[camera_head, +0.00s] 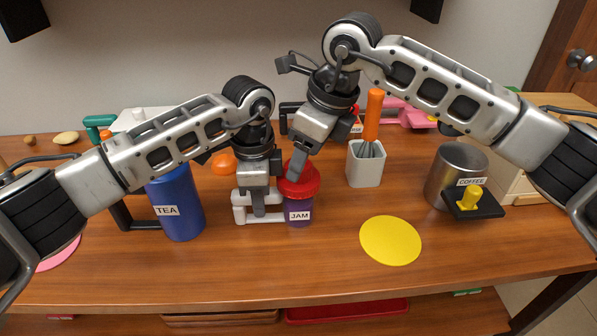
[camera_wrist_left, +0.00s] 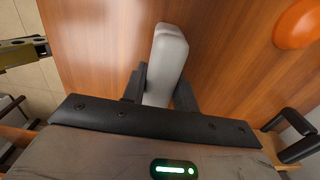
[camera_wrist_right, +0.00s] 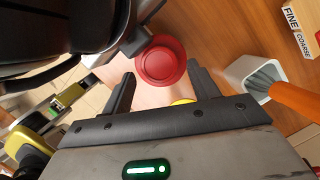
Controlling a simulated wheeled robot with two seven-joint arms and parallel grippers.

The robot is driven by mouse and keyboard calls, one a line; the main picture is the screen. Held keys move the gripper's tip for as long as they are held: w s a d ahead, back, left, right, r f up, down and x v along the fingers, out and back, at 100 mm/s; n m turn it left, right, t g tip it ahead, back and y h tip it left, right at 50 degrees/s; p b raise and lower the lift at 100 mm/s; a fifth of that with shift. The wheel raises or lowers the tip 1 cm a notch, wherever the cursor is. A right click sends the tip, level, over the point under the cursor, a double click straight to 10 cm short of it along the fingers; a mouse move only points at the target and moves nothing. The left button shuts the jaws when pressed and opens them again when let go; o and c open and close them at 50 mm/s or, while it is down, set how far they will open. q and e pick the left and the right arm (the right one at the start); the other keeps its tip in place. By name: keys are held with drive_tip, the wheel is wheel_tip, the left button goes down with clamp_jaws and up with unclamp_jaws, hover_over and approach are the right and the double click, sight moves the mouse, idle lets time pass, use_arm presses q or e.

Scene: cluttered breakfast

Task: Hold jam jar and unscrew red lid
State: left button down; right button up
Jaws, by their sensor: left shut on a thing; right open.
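The purple jam jar (camera_head: 298,212), labelled JAM, stands upright on the table with its red lid (camera_head: 300,180) on top. A pale handle (camera_head: 240,214) is at the jar's left side. My left gripper (camera_head: 259,205) is shut on this handle, and the handle shows between its fingers in the left wrist view (camera_wrist_left: 168,55). My right gripper (camera_head: 297,172) points down at the red lid and hides part of it. In the right wrist view its fingers are open (camera_wrist_right: 162,85), and the lid (camera_wrist_right: 160,60) lies just ahead, between and beyond the fingertips.
A blue TEA container (camera_head: 178,210) stands left of the jar. A white holder (camera_head: 365,165) with an orange-handled whisk (camera_head: 373,115) is at right. A yellow disc (camera_head: 390,241) lies front right, near the metal COFFEE canister (camera_head: 455,165). The front table strip is clear.

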drive_tip(key=shift+x, duration=1.05)
drive_tip(key=shift+c, duration=0.3)
drive_tip(key=c, duration=1.1)
drive_tip(key=o, duration=1.2)
drive_tip(key=shift+c, duration=0.2)
